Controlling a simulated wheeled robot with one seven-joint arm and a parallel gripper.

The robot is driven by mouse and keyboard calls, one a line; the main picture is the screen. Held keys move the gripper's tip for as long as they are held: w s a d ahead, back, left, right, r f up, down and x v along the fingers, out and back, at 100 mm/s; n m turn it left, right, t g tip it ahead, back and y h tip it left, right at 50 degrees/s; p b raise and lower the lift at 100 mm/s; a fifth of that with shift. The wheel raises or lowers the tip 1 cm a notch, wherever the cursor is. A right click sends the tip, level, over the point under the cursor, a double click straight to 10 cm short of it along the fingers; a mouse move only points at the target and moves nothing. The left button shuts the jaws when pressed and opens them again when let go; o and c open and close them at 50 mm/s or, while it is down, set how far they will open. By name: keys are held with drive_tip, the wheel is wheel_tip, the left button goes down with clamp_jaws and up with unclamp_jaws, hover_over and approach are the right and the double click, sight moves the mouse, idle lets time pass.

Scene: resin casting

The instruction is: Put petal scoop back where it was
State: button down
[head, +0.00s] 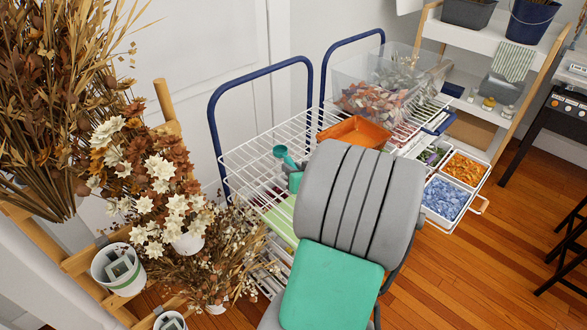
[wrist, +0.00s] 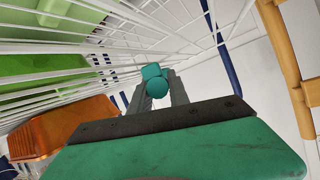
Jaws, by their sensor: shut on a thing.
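The petal scoop is teal and shows in the head view (head: 283,153) over the white wire top shelf (head: 252,158) of a cart, left of an orange tray (head: 357,131). My gripper (head: 298,168) is mostly hidden behind my grey arm in the head view. In the wrist view my gripper (wrist: 156,92) has its two grey fingers shut on the teal scoop (wrist: 156,86), seen nearly end-on. Wire bars show close around and beyond the scoop in that view. I cannot tell whether the scoop touches the shelf.
A clear bin (head: 385,85) of coloured petals stands behind the orange tray. A drawer-like tray holds blue petals (head: 445,198) and orange petals (head: 466,168) at right. Dried flowers (head: 165,190) crowd the left. Blue cart handles (head: 214,125) rise at the back.

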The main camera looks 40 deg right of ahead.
drive_tip(key=shift+f, duration=0.1)
drive_tip(key=shift+f, duration=0.15)
drive_tip(key=c, duration=1.2)
unclamp_jaws()
drive_tip(key=shift+c, duration=0.2)
drive_tip(key=shift+r, duration=0.25)
drive_tip(key=shift+s+r, duration=0.15)
drive_tip(key=shift+s, duration=0.15)
drive_tip(key=v, duration=1)
drive_tip(key=shift+s+a+r, duration=0.1)
drive_tip(key=shift+s+a, duration=0.05)
drive_tip(key=shift+s, duration=0.2)
drive_tip(key=shift+s+a+r, duration=0.1)
drive_tip(key=shift+s+a, duration=0.05)
drive_tip(key=shift+s, duration=0.1)
